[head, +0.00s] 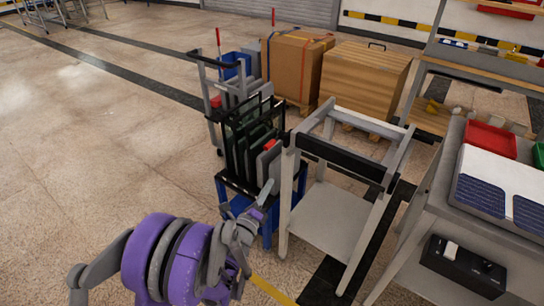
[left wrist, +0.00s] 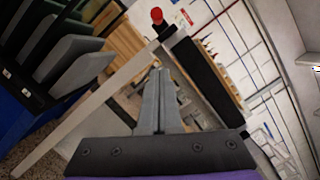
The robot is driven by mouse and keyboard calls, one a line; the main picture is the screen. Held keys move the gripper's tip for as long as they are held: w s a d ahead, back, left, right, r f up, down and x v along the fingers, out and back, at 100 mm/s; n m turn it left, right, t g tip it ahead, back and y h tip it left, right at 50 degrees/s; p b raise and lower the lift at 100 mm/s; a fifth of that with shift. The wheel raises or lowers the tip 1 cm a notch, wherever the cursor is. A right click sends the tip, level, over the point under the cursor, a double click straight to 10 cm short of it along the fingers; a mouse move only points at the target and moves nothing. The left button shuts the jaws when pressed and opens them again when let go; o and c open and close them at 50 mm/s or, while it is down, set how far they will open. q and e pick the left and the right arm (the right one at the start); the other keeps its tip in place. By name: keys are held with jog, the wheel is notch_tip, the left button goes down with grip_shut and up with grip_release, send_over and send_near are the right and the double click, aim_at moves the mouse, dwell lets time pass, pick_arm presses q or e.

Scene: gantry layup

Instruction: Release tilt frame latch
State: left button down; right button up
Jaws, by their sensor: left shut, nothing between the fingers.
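The tilt frame (head: 345,157) is a pale grey stand with a black padded bar across its front, right of centre in the head view. A red knob (head: 270,144), apparently the latch handle, shows by its front left corner. In the left wrist view the red knob (left wrist: 156,16) stands on a short black stem beside the frame's black bar (left wrist: 205,80). My left gripper (head: 268,188) is shut and empty, below the knob in the head view. Its closed fingers (left wrist: 158,90) point towards the frame, with the knob beyond their tips. My right gripper is not in view.
A blue-based rack (head: 232,192) with upright grey panels stands just left of the frame. Cardboard and wooden boxes (head: 365,82) stand behind. A bench (head: 455,235) with a red tray (head: 490,138) and dark solar cells is on the right.

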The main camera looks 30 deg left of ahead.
aim_at(273, 142)
pick_arm(q)
jog(key=w+a+r, duration=0.3)
jog(key=w+a, duration=0.1)
jog(key=w, duration=0.5)
jog(key=shift+w+a+r+b, duration=0.2)
jog(key=shift+w+r+b, duration=0.05)
jog(key=shift+b, duration=0.05)
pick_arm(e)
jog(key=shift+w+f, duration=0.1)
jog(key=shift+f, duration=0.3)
pick_arm(q)
jog(key=shift+r, duration=0.1)
